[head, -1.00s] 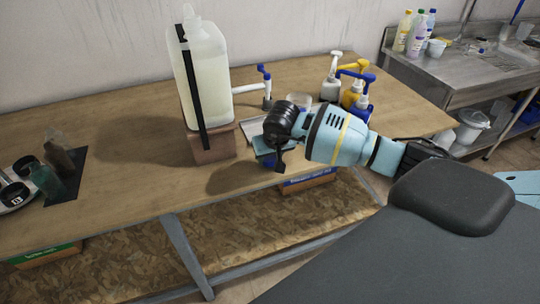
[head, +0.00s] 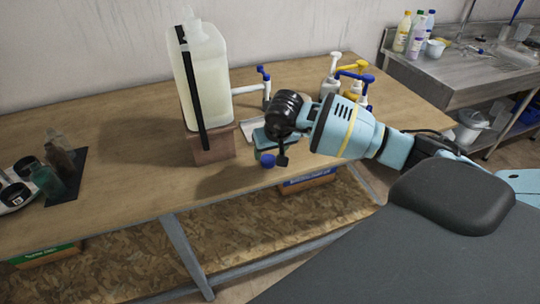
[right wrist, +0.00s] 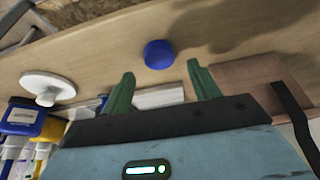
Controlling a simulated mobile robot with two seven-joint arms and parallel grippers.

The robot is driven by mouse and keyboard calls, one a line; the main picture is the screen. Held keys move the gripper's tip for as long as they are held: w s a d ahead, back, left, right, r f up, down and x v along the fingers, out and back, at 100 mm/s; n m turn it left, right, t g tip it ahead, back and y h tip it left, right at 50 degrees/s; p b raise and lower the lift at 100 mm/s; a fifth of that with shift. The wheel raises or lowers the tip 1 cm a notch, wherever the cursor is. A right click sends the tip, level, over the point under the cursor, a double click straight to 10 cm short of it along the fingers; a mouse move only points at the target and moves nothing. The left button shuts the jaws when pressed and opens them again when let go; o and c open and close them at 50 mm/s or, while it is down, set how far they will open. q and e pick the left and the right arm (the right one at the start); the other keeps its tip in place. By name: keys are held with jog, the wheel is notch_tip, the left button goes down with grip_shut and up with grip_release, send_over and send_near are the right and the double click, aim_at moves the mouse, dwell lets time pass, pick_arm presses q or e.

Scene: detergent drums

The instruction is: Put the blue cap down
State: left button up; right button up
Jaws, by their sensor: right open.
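The blue cap (head: 268,160) sits on the wooden table close to its front edge, just below my right gripper (head: 270,148). In the right wrist view the cap (right wrist: 159,55) lies on the wood beyond the fingertips, roughly in line with the gap between them. My right gripper, with green fingers (right wrist: 162,80), is open and empty, apart from the cap. My left gripper is not in view.
A large translucent canister (head: 204,80) with a black strap stands on a brown block (head: 211,147) left of my gripper. Several pump bottles (head: 350,85) stand behind it to the right. Dark bottles (head: 48,178) are at far left. The table's middle left is clear.

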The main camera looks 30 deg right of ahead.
jog(key=v, duration=0.8)
